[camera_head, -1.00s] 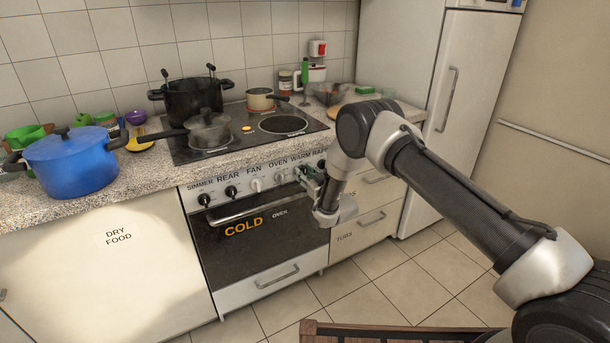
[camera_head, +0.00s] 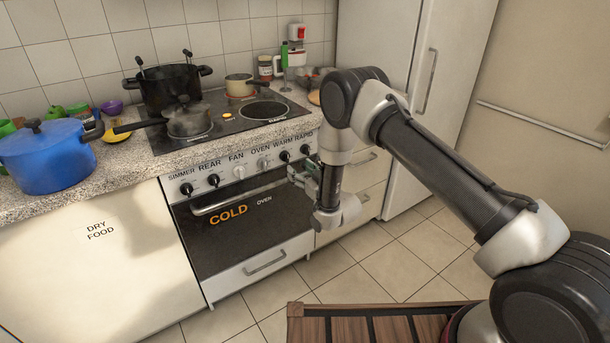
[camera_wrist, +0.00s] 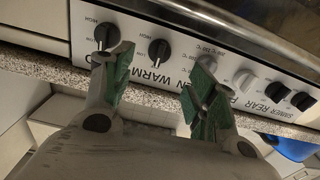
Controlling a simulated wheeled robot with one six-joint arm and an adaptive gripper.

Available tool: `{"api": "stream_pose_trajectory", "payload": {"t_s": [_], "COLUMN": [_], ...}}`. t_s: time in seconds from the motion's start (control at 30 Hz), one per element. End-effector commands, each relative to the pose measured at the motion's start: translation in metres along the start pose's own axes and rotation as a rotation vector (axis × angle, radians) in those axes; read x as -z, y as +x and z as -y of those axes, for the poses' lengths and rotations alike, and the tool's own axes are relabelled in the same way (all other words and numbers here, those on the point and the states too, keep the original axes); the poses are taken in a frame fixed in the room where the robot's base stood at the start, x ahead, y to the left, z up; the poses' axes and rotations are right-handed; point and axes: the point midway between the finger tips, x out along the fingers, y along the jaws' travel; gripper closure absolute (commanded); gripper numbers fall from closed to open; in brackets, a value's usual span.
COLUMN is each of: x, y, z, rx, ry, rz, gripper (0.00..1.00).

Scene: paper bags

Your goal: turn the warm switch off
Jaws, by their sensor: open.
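The warm switch is a black knob (camera_head: 285,156) on the stove's front panel, between the oven knob (camera_head: 264,163) and the rapid knob (camera_head: 305,149). The wrist view, turned upside down, shows the warm knob (camera_wrist: 160,52) beyond the gap between my fingertips, with its WARM label nearby. I cannot tell its exact setting. My gripper (camera_wrist: 162,74) is open and empty, its green-padded fingers apart. In the head view my gripper (camera_head: 302,178) is in front of the panel's right end, a little below the knobs. No contact with the knob shows.
The oven handle (camera_head: 240,194) runs just below the knobs. Pots stand on the stove top (camera_head: 235,118), and a blue pot (camera_head: 50,158) is on the counter at left. A wooden slatted piece (camera_head: 370,325) is at the bottom. Tiled floor lies in front of the oven.

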Motion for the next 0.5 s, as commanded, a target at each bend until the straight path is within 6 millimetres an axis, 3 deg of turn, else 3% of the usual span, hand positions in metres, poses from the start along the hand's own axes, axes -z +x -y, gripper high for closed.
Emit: {"api": "stream_pose_trajectory", "payload": {"t_s": [0.2,0.5], "x": [0.0,0.0], "y": [-0.025,-0.029], "z": [0.0,0.0], "rx": [0.0,0.0], "ry": [0.0,0.0], "rz": [0.0,0.0], "gripper": [0.42,0.42]}}
